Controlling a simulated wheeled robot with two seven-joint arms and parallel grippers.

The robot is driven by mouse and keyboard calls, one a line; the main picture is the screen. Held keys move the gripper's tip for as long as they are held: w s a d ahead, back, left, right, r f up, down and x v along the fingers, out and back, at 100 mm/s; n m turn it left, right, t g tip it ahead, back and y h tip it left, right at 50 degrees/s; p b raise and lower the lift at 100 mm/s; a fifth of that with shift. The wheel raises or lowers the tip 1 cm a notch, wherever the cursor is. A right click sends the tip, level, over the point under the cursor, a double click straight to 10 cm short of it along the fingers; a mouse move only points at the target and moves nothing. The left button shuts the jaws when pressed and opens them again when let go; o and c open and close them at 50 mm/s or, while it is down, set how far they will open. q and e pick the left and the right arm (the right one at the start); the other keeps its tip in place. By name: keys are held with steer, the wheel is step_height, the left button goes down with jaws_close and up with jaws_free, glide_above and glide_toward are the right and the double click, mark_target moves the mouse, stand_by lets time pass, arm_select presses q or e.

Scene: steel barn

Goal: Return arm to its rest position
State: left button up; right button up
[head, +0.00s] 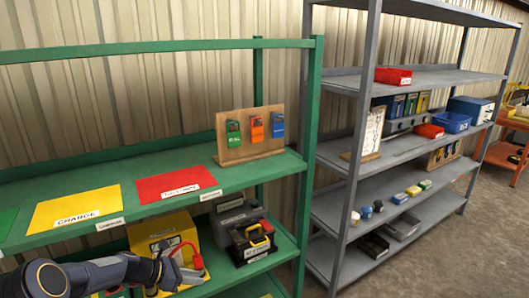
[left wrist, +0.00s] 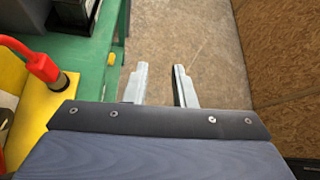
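My left arm comes in from the lower left in the head view. Its gripper (head: 188,275) is in front of the lower shelf of the green rack, near a yellow box (head: 165,228) with a red clamp and cable (head: 194,256). In the left wrist view the two fingers of the left gripper (left wrist: 160,86) stand apart, with only floor showing between them. The red clamp (left wrist: 32,62) is to their left, apart from them, by a yellow surface. My right gripper is in neither view.
The green rack (head: 205,186) holds a yellow mat (head: 75,206), a red mat (head: 176,183) and a board with small devices (head: 250,148). Dark batteries (head: 250,243) stand on its lower shelf. A grey rack (head: 400,150) is to the right. Floor (left wrist: 210,45) is open beyond the fingers.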

arm_select(q)
steer(key=s+d+r+m+y, duration=0.1)
steer(key=s+r+m+y, duration=0.3)
steer(key=s+r+m, duration=1.25)
steer(key=s+r+m+t+y, duration=0.1)
steer(key=s+m, duration=0.6)
steer(key=s, duration=1.6)
steer(key=shift+d+r+y, duration=0.25)
steer(key=shift+d+y, duration=0.05)
steer(key=shift+y, duration=0.5)
